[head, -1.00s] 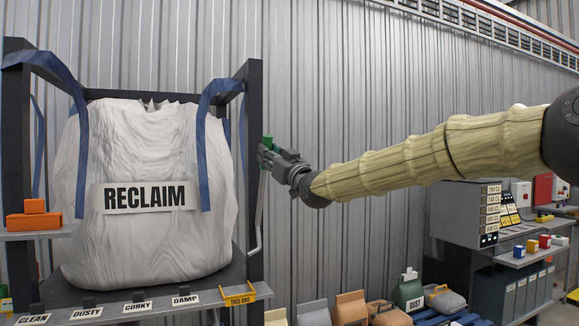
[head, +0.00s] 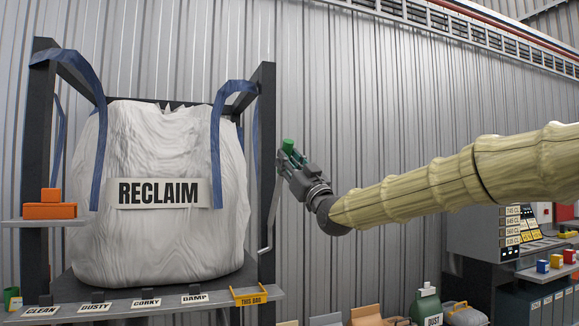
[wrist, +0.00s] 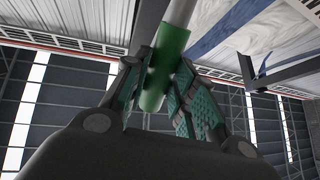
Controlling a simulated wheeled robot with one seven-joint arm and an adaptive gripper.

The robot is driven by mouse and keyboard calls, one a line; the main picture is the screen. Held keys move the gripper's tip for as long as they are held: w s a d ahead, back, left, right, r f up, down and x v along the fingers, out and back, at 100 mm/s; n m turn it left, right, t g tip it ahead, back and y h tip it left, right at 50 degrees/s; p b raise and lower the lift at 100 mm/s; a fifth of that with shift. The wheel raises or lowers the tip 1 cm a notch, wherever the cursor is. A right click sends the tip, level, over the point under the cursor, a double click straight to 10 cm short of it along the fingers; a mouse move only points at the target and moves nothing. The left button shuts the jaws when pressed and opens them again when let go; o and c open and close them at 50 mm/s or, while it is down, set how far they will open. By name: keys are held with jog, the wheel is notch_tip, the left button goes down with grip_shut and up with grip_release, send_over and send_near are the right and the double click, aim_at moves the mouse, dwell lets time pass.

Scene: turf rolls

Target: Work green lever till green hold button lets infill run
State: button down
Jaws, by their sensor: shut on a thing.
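The green lever shows as a green grip (head: 287,146) on a pale rod (head: 270,218) beside the right post of the bag frame. My gripper (head: 285,158) is shut on the green grip, its arm reaching in from the right. In the wrist view, the green grip (wrist: 165,62) lies between the two teal-padded fingers, with the pale rod running beyond it. I cannot make out a green hold button in either view, nor any infill running.
A white bulk bag marked RECLAIM (head: 165,240) hangs by blue straps in a dark frame (head: 266,110). A labelled shelf (head: 120,309) runs below it. Orange blocks (head: 50,211) sit at left. A grey console (head: 478,228) stands at right, with sacks along the wall.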

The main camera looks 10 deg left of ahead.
jog(key=shift+f, duration=0.35)
jog(key=c, duration=1.5)
grip_release()
jog(key=o, duration=0.3)
jog(key=shift+s+d+r, duration=0.1)
jog(key=shift+d+r, duration=0.05)
jog(key=shift+o, duration=0.2)
jog(key=v, duration=1.2)
